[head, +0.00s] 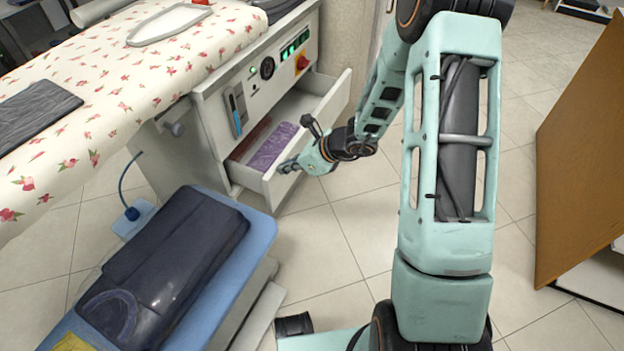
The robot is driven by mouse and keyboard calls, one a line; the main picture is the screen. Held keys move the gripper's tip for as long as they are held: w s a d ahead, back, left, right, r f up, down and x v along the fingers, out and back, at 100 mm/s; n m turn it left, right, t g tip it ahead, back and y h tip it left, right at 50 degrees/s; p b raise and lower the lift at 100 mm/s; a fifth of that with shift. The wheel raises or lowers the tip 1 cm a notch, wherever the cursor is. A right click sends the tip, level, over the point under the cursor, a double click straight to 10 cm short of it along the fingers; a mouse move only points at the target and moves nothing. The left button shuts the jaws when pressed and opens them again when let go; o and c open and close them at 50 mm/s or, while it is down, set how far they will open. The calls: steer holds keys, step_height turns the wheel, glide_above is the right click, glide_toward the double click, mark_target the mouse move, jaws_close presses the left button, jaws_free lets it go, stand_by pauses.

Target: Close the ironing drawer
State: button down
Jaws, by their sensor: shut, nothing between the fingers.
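The ironing drawer (318,122) is pulled open from the pale cabinet (215,125) under the ironing board. A folded purple cloth (271,148) lies inside its near end. My gripper (284,168) is shut and empty, at the near end of the drawer's front panel. Its fingertips overlap the panel's top edge in this view; I cannot tell whether they touch it. My forearm reaches in from the right.
A blue padded bench (255,240) with dark folded clothes stands in front. A brown panel (585,150) is at right.

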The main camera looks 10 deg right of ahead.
steer(key=w+a, duration=0.5)
steer(key=a, duration=0.3)
steer(key=shift+w+a, duration=0.25)
steer(key=shift+w, duration=0.15)
